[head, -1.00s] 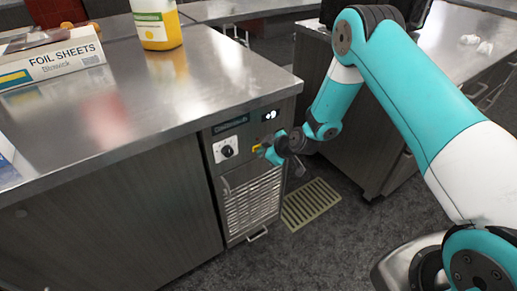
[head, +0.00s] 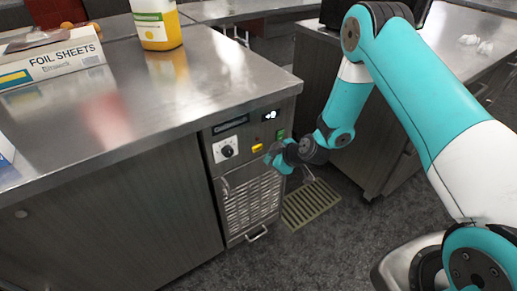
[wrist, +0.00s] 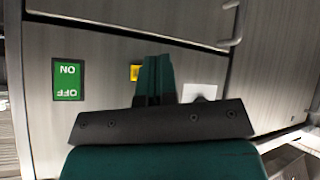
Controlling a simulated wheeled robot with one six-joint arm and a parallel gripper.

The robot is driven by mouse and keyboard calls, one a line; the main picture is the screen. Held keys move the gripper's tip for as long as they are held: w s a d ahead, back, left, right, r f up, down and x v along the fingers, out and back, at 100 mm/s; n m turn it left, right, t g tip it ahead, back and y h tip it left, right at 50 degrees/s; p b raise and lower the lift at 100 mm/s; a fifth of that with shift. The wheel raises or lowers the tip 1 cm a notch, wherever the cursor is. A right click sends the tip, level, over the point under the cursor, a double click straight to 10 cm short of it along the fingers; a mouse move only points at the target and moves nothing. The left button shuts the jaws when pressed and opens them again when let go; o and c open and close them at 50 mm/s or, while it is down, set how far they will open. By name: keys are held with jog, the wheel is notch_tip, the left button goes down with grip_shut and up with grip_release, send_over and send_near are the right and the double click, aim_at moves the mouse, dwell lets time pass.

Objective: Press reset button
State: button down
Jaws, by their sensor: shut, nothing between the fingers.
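A small yellow button (head: 257,148) sits on the front panel of the cabinet unit, right of a white dial plate (head: 227,150) with a black knob. No reset lettering is legible. In the wrist view the yellow button (wrist: 135,72) shows just left of the fingertips, which partly cover it. My gripper (head: 270,158) is shut and empty, a little right of and below the button in the head view. It appears apart from the panel. In the wrist view the closed dark-green fingers (wrist: 155,60) point toward the panel.
A green ON/OFF switch (wrist: 68,80) is beside the button; the head view shows it too (head: 280,134). A lit display (head: 270,115) is above. The steel countertop (head: 150,105) overhangs the panel. A vent grille (head: 252,205) lies below, and another cabinet (head: 370,150) stands to the right.

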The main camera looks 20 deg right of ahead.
jog(key=s, duration=0.2)
jog(key=shift+s+d, duration=0.35)
jog(key=shift+d, duration=0.05)
dwell(0.5)
jog(key=s+a+r+g+y+p, duration=0.1)
jog(key=s+a+r+g+p, duration=0.2)
jog(key=r, duration=0.8)
jog(key=s+a+r+g, duration=0.1)
jog(key=s+a+r, duration=0.3)
jog(key=r, duration=0.7)
jog(key=s+r+m+g+h+p, duration=0.1)
jog(key=s+r+m+p, duration=0.1)
jog(key=s+r, duration=0.6)
jog(key=s+d+r+m+g+h+p, duration=0.1)
jog(key=s+r+m+g+p, duration=0.1)
jog(key=s+r, duration=0.7)
jog(key=s, duration=0.5)
jog(key=shift+d+g, duration=0.2)
jog(key=shift+g, duration=0.1)
jog(key=shift+r, duration=0.1)
